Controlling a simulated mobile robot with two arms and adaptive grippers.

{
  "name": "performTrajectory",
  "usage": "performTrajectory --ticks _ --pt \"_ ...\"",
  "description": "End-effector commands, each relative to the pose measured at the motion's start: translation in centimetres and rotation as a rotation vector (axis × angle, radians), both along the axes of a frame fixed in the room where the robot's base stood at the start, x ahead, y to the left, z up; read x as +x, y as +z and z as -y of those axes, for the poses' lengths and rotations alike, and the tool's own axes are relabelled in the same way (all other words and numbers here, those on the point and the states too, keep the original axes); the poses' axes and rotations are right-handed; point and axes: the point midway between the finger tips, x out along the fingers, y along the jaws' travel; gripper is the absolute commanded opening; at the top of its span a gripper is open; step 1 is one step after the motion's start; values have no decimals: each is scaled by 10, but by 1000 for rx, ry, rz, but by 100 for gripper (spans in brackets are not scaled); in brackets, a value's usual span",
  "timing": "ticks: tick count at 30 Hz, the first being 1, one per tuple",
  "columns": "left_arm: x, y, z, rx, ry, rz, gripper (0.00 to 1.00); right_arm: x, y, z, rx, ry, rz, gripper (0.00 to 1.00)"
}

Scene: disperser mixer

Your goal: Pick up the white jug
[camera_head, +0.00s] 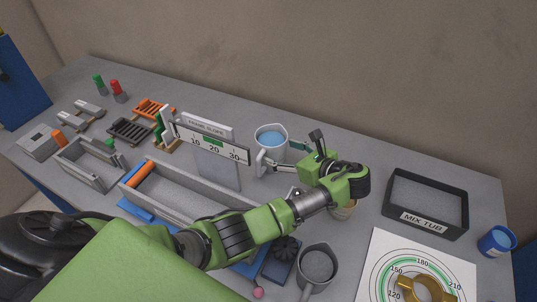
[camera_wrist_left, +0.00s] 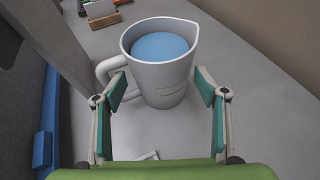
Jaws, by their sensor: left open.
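My left gripper (camera_wrist_left: 160,84) is open. Its fingers are spread on either side of the jug, the left fingertip close by the handle. In the head view the left gripper (camera_head: 282,154) reaches the jug from the right, and its fingers partly cover the jug. I cannot tell whether they touch it. My right gripper is not in view.
A grey trough (camera_head: 181,196) and the slope board (camera_head: 215,150) stand left of the jug. The wall rises behind.

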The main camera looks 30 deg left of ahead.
Motion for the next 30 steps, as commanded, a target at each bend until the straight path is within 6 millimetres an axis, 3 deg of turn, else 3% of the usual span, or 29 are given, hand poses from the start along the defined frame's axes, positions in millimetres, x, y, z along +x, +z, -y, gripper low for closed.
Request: performTrajectory --ticks 10,19,20,24,30 --pt "15 -16 -40 2 2 -2 66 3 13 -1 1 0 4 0" --pt "17 -20 -45 0 1 1 66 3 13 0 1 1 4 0" --pt "17 -20 -45 0 1 1 63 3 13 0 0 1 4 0" --pt "17 -20 -45 0 1 1 31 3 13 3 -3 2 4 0" --pt "17 -19 -45 1 0 1 31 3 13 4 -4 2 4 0"
